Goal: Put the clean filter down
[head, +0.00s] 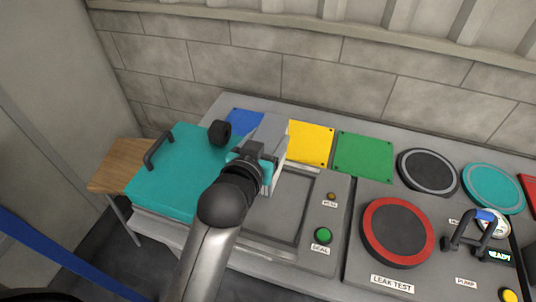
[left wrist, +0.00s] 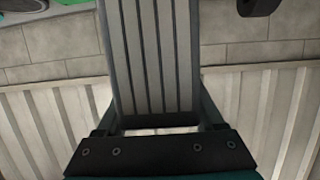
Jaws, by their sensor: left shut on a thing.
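My left gripper (head: 254,160) is shut on the filter (head: 270,131), a pale grey block. In the left wrist view the filter (left wrist: 157,55) shows light panels with dark ribs, running away from the gripper. In the head view it is over the back of the bench, in front of the blue plate (head: 243,119) and yellow plate (head: 311,143). I cannot tell whether it touches anything below; the gripper and arm hide its lower part. My right gripper is not in view.
A teal lid (head: 180,175) with a dark handle lies left of the gripper. A shallow recess (head: 290,205) is right of the arm, beside a green button (head: 323,235). A green plate (head: 364,157) and a red-ringed disc (head: 398,232) are further right. A brick wall stands behind.

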